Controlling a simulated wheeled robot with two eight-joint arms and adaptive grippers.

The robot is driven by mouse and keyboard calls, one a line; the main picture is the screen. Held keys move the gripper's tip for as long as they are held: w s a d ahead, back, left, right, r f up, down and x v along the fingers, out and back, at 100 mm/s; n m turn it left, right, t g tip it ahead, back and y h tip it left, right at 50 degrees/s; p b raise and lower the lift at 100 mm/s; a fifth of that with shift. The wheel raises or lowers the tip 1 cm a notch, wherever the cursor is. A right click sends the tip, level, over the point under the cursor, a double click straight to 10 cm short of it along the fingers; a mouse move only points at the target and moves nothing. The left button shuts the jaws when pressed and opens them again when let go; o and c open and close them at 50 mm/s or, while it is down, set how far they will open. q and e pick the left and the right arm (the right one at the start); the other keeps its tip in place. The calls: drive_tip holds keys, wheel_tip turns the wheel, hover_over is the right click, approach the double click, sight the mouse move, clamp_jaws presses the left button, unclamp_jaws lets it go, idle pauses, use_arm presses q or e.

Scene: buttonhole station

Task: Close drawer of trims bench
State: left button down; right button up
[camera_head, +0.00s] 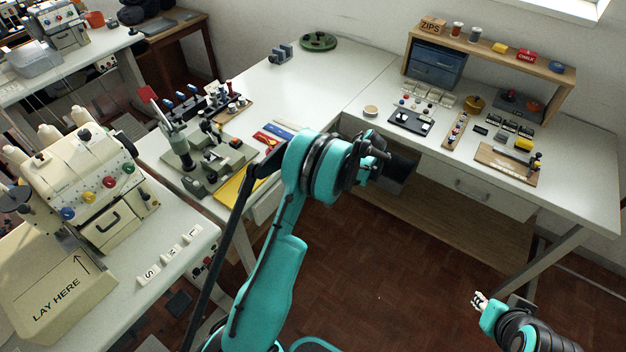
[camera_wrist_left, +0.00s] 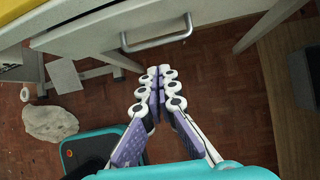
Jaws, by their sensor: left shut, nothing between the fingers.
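A white drawer (camera_head: 267,203) shows under the left-hand table, partly hidden behind my left arm; it appears to stick out from under the tabletop. The left wrist view shows a white drawer front (camera_wrist_left: 90,38) with a metal bar handle (camera_wrist_left: 157,42). My left gripper (camera_wrist_left: 158,84) is shut and empty, apart from the handle and below it in that picture. Another white drawer (camera_head: 470,187) with a handle is under the right-hand bench and looks flush. My right gripper (camera_head: 479,300) hangs over the floor at lower right, too small to judge.
The right-hand bench carries a ZIPS shelf (camera_head: 490,48) and small trims. A lower wooden shelf (camera_head: 460,220) runs beneath it. A sewing machine (camera_head: 85,180) stands at left.

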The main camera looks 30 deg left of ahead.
use_arm(q)
drive_tip(key=s+d+f+t+y, duration=0.1)
drive_tip(key=s+d+f+y, duration=0.3)
drive_tip(key=d+y, duration=0.5)
drive_tip(key=w+a+f+b, duration=0.1)
drive_tip(key=a+f+b, duration=0.1)
drive_tip(key=a, duration=0.4)
drive_tip(key=w+a+f+b, duration=0.1)
drive_tip(key=a+b, duration=0.2)
drive_tip(key=a, duration=0.4)
drive_tip(key=shift+w+a+f, duration=0.15)
drive_tip(key=shift+a+f, duration=0.05)
drive_tip(key=shift+f, duration=0.15)
drive_tip(key=a, duration=0.2)
drive_tip(key=shift+w+a, duration=0.1)
drive_tip(key=shift+a, duration=0.3)
